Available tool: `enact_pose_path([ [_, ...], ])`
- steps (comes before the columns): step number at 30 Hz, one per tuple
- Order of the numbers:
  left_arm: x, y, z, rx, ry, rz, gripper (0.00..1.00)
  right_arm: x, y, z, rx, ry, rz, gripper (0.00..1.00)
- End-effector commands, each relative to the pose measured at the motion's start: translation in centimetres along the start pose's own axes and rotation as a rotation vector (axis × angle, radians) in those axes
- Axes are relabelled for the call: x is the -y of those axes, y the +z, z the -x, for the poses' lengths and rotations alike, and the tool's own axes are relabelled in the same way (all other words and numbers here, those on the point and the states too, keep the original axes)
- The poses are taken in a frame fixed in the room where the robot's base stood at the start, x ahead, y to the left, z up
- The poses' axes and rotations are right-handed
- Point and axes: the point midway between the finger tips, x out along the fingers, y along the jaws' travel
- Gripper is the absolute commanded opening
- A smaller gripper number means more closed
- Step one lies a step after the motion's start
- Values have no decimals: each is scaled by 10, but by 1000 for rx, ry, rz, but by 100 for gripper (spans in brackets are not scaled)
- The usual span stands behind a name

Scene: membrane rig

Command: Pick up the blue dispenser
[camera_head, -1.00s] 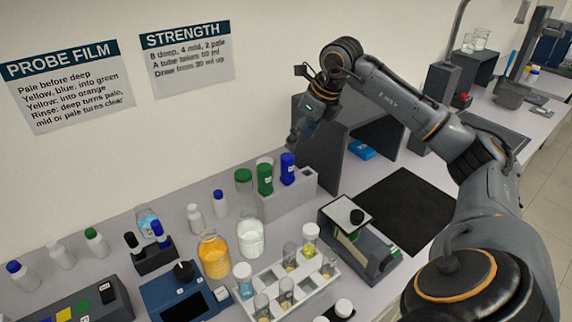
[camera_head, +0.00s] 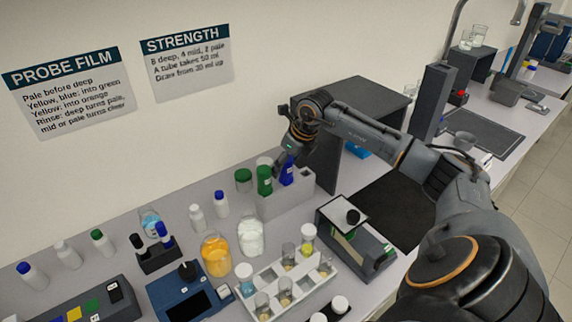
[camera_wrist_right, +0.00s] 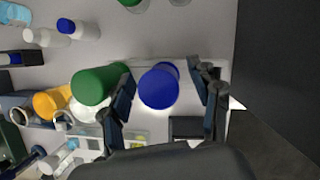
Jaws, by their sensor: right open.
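The blue dispenser (camera_head: 287,171) stands upright in the grey rack (camera_head: 272,208) near the wall, partly covered by my right gripper. My right gripper (camera_head: 286,158) is just above it, pointing down. In the right wrist view the blue dispenser's round top (camera_wrist_right: 159,88) lies between the two fingers of my open right gripper (camera_wrist_right: 165,92), with a gap on both sides. The green dispenser (camera_head: 264,180) stands beside it in the rack; in the wrist view its top (camera_wrist_right: 98,84) is close to the left finger. My left gripper is not in view.
A dark grey open-sided housing (camera_head: 352,100) stands right of the rack. A balance-like device (camera_head: 356,232), a white tube rack (camera_head: 290,290), an orange bottle (camera_head: 215,254) and a white jar (camera_head: 250,237) stand in front. A black mat (camera_head: 400,212) is bare.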

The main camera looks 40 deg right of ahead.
Motion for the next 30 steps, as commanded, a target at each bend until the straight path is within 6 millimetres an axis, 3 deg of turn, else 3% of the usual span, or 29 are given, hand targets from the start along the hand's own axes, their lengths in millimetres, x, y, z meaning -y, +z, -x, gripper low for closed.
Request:
enact_pose_path([
  [2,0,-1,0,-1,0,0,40,0,0,0,0,0,0,62],
  [9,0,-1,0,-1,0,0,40,0,0,0,0,0,0,13],
  [20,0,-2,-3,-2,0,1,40,0,2,4,4,-1,0,12],
  [30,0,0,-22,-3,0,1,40,0,25,58,7,-1,0,12],
])
